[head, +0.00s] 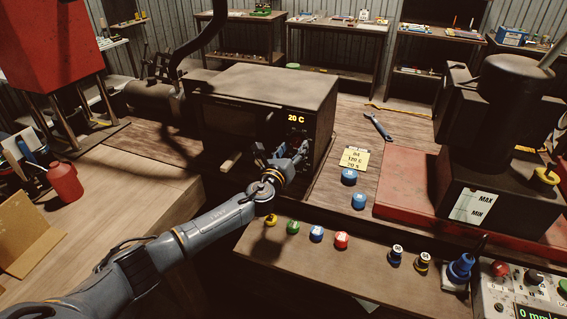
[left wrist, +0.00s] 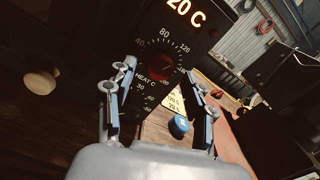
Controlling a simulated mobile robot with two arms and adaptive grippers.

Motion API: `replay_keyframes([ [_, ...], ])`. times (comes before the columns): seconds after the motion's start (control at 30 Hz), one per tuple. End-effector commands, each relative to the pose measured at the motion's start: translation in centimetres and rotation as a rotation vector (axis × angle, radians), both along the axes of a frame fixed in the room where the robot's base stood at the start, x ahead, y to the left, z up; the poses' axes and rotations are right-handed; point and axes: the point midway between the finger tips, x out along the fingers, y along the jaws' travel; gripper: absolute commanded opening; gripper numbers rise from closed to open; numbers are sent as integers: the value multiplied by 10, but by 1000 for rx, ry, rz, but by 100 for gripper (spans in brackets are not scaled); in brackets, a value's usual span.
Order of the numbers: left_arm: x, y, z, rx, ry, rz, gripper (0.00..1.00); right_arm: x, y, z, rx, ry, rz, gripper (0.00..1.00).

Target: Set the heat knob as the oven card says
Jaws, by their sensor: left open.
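The dark oven (head: 265,90) stands on the bench, with an orange display (head: 296,119) reading 20 C. In the left wrist view, the dark red heat knob (left wrist: 160,67) sits in a dial with numbers such as 40, 80 and 120, marked HEAT C. Its pointer is too dark to read. My left gripper (left wrist: 158,76) is open in front of the panel, its fingers on either side of the knob in the picture; I cannot tell whether they touch it. The yellow oven card (head: 354,159) seems to read 120 C and 20 S; its top line is unclear. My right gripper is not in view.
A blue knob-like piece (head: 349,177) lies near the card, and a wrench (head: 378,126) lies behind it. Several coloured fittings (head: 317,233) line the front ledge. A black machine (head: 492,150) stands on a red base at right. A red bottle (head: 64,182) stands at left.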

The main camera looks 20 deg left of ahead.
Motion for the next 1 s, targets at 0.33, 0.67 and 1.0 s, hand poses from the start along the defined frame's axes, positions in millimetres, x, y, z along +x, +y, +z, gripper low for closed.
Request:
replay_keyframes([
  [0.33,-63,2,-2,1,4,-1,54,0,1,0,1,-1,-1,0],
  [0.67,-100,4,-1,1,3,-1,54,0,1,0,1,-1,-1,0],
  [1.0,-102,4,-1,1,2,0,54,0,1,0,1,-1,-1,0],
])
